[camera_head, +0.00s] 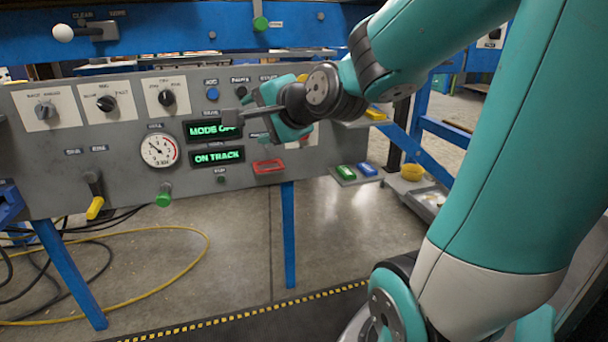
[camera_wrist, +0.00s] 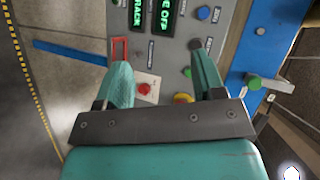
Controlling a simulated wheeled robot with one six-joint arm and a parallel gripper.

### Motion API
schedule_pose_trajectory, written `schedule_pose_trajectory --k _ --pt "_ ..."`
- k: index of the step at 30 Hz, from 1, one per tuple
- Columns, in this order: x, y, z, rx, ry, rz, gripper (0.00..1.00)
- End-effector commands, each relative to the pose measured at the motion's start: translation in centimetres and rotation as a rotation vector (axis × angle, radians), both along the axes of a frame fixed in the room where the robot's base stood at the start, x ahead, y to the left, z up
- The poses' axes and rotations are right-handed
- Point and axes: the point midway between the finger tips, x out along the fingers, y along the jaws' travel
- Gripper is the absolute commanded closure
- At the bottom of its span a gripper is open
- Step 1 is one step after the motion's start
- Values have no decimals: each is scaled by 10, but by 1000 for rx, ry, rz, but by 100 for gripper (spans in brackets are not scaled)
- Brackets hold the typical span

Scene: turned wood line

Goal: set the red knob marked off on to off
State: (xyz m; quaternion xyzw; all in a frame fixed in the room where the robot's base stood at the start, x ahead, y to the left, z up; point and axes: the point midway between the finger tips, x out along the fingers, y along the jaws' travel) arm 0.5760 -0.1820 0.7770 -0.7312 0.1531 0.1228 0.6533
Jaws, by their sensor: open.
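The red knob (camera_wrist: 145,88) sits on a small white plate (camera_wrist: 150,82) on the grey panel. In the wrist view it lies between my two fingers, nearer the left one, and looks apart from both. Which way it is turned is too small to read. In the head view my gripper (camera_head: 276,112) is in front of the panel and hides the knob; only part of its white plate (camera_head: 312,137) shows. My gripper, also seen in the wrist view (camera_wrist: 160,65), is open with nothing between its fingers.
The grey panel carries a gauge (camera_head: 160,150), green-lit displays (camera_head: 216,157), several black rotary knobs, a blue button (camera_head: 212,94) and a red frame (camera_head: 268,167). A yellow part (camera_wrist: 183,98) is close to my right finger. The floor below is mostly clear, with a yellow cable (camera_head: 205,243).

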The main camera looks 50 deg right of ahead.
Motion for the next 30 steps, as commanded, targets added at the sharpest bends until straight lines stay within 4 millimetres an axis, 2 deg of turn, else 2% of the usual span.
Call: schedule_pose_trajectory --k 1,3,9,12,15,20,30 --pt "-1 -18 -38 37 -44 -75 37" --pt "-4 -41 -57 92 -115 -172 37" --pt "-22 -100 -102 227 -321 -404 37" --pt "-32 -120 -115 271 -406 -479 37" --pt "-40 -133 -122 301 -467 -528 37" --pt "-44 -143 -123 322 -508 -557 37" --pt "-11 -160 -115 325 -497 -540 37"
